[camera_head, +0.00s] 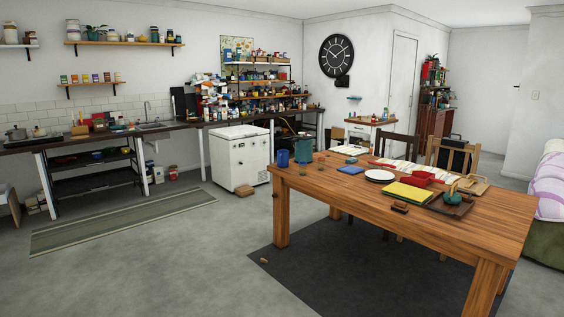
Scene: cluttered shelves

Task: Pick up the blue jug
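Two blue vessels stand at the far left end of the wooden table (462,219). One is a small dark blue cup-like vessel (283,158). Beside it on the right is a larger, taller blue-teal vessel (304,150). At this distance I cannot tell for sure which of them is the jug. Both look upright, and nothing holds them. Neither of my grippers is in view.
The table also holds a white plate (380,176), a yellow item (408,192), a red pan-like item (421,178) and a brown tray. Chairs stand behind it. A white chest freezer (240,156) stands behind left. Grey floor is open at front left.

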